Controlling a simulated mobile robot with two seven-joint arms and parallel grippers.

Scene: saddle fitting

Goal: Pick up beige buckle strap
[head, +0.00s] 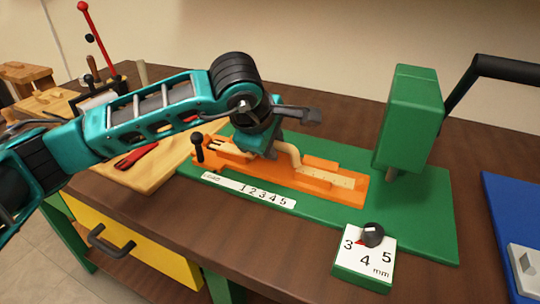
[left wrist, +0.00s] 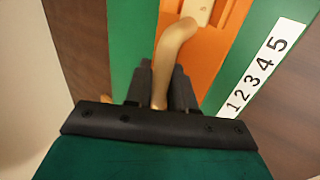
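The beige buckle strap (head: 290,152) lies along the orange fixture (head: 315,180) on the green machine base. A bent, raised part of it shows just right of my left gripper (head: 262,152), which points down over the left half of the fixture. In the left wrist view, the strap (left wrist: 172,45) runs down between the two black fingertips (left wrist: 161,85), which sit close on both its sides. The gripper looks shut on it. The gripper and wrist hide part of the strap in the head view. My right gripper is in neither view.
A green press column (head: 409,120) with a black lever stands right of the fixture. A numbered block with a black knob (head: 372,235) sits in front. A "LOAD 1 2 3 4 5" plate (head: 248,190) lies before the fixture. A wooden board (head: 150,165) is at left, a blue tray (head: 505,205) at right.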

